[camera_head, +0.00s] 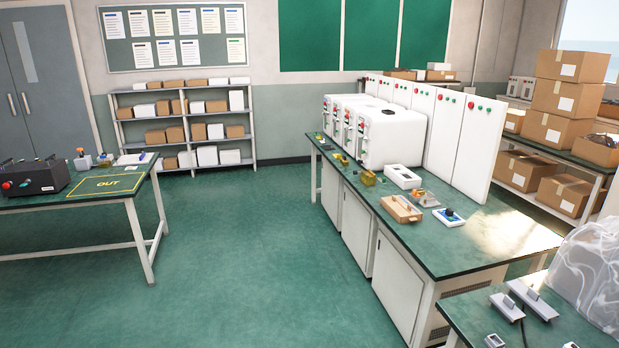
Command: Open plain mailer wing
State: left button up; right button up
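Neither of my grippers is in view. I cannot make out a mailer with a wing for certain. A small tan item (401,208), like a shallow box or tray, lies on the green top of the long bench (480,255) at the right. Its details are too small to tell whether it is a mailer or has a wing. Brown and white boxes fill the wall shelves (183,115) at the back, too far off to tell apart.
A table (90,200) marked OUT stands at the left with a black device (35,177). White machines (390,138) and panels stand on the long bench. Stacked cartons (565,98) are at the right. A clear plastic bag (590,275) is near right. The floor (240,260) between is open.

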aim_at(389, 204)
jog(key=i+u, duration=0.2)
jog(key=i, duration=1.5)
jog(key=i+l+z, duration=0.1)
jog(key=i+z, duration=0.8)
jog(key=i, duration=0.15)
jog(key=i+j+z, duration=0.3)
jog(key=i+z, duration=0.15)
jog(key=i, duration=0.05)
